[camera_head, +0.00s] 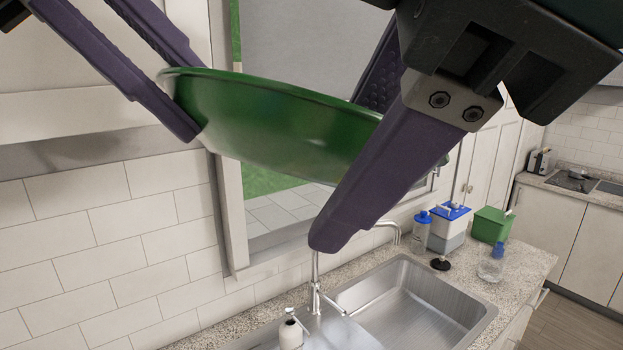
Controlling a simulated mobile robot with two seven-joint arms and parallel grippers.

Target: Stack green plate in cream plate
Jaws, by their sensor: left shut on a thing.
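A green plate (265,125) is held up in the air, tilted, in front of the window and above the sink. My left gripper (192,102) is shut on its left rim, one finger on each side. My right gripper (345,168) is at the plate's right end. Its fingers are apart, one in front of the plate and one behind; the near finger hides part of the plate's right end, and I see no clear contact there. No cream plate shows in this view.
A steel sink (415,310) with a tap (316,285) lies below, with a soap bottle (290,331) beside it. Blue-capped containers (450,225) and a green box (491,225) stand on the counter (525,262) to the right. A tiled wall (105,235) is at left.

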